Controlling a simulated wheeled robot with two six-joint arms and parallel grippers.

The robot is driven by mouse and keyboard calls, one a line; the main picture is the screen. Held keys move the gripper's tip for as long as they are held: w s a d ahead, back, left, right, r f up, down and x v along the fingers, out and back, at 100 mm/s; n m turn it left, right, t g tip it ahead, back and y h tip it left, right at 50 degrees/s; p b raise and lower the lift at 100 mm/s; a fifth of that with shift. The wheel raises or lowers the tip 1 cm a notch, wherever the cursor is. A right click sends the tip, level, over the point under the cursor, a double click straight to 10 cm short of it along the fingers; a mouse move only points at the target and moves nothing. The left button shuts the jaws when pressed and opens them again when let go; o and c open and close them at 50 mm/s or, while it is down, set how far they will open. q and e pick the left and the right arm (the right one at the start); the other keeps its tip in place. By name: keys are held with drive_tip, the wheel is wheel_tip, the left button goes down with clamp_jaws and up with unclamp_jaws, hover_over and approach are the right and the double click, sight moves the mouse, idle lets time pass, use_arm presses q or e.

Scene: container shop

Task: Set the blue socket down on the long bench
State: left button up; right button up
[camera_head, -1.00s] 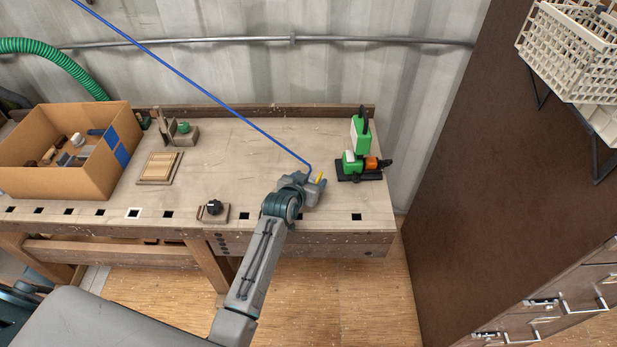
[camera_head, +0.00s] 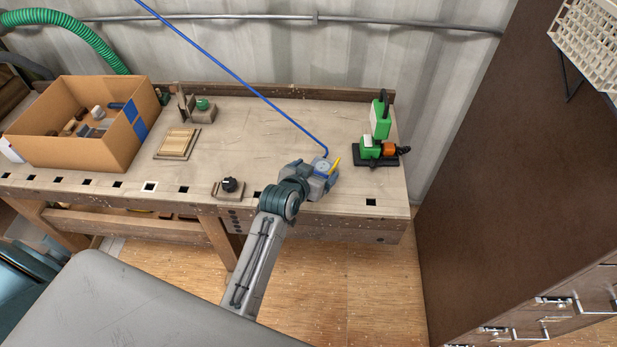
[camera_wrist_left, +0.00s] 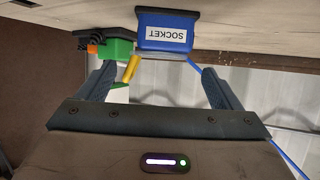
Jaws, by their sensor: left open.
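The blue socket (camera_head: 322,164) is on the long bench (camera_head: 262,145), near the front right. In the left wrist view, which is upside down, the socket (camera_wrist_left: 163,31) shows its white SOCKET label and its base against the bench top. A blue cable (camera_head: 235,78) runs up and left from it. My left gripper (camera_wrist_left: 160,86) is open; the socket lies beyond its fingertips, between them in the picture and apparently clear of both fingers. In the head view the left gripper (camera_head: 323,181) is right in front of the socket. My right gripper is out of view.
A yellow piece (camera_head: 336,165) shows beside the socket. A green device (camera_head: 380,120) on a black base stands to the right. A cardboard box (camera_head: 75,150), slatted wooden block (camera_head: 177,143) and black knob (camera_head: 229,185) lie left. A brown cabinet (camera_head: 500,170) stands right of the bench.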

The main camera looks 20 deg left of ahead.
use_arm(q)
drive_tip(key=shift+v, duration=2.35)
